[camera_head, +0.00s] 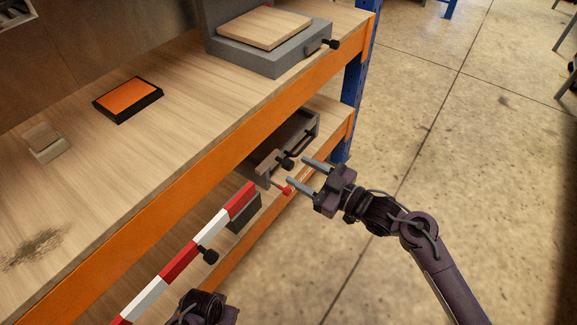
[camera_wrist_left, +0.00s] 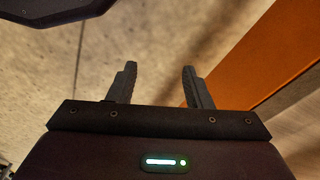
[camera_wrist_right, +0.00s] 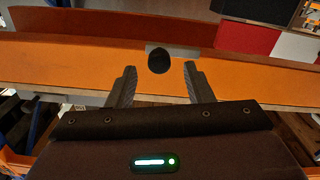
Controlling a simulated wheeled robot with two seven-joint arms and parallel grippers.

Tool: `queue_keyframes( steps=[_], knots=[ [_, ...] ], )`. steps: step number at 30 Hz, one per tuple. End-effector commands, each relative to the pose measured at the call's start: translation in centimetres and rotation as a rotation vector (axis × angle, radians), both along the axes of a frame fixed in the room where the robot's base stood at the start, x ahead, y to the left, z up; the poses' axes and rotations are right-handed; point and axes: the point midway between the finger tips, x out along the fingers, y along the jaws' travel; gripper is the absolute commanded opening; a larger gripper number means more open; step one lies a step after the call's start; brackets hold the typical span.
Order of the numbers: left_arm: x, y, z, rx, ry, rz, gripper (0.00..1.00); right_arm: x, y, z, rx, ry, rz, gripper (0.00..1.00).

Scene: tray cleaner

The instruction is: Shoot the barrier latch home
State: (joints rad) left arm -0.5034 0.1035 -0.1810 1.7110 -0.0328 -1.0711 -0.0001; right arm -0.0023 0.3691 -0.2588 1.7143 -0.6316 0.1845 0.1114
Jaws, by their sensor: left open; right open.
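The red-and-white striped barrier bar (camera_head: 180,262) runs along the lower shelf's front, with a black knob (camera_head: 208,255) on it. Near its far end is a grey latch bracket (camera_head: 266,163) with a black knob (camera_head: 287,163). A small red piece (camera_head: 286,190) shows just below it. My right gripper (camera_head: 296,170) is open, its fingertips close to the bracket knob. In the right wrist view a round black knob (camera_wrist_right: 158,60) appears between the open fingers; contact cannot be told. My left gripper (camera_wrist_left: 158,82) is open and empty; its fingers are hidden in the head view.
The orange shelf edge (camera_head: 200,188) runs above the barrier.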

Motion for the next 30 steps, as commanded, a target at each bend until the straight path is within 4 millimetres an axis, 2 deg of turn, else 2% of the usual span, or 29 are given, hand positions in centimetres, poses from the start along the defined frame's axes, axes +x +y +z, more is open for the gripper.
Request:
queue_keyframes(
  steps=[3, 9, 19, 30],
  knots=[
    [0.1, -0.1, 0.4, -0.001, -0.001, -0.002, 0.45, 1.3, 1.7, 0.1, 0.003, -0.001, -0.001, 0.47],
    [0.2, -0.2, 0.9, -0.001, 0.001, -0.004, 0.45, 2.6, 3.4, 0.0, 0.001, 0.0, -0.003, 0.47],
    [0.2, -0.2, 1.0, -0.002, 0.002, -0.005, 0.45, 2.8, 3.7, -0.1, -0.001, 0.002, -0.004, 0.47],
    [0.1, -0.2, 1.0, -0.002, 0.001, -0.005, 0.45, 2.8, 3.7, -0.1, -0.001, 0.002, -0.003, 0.0]
  ],
)
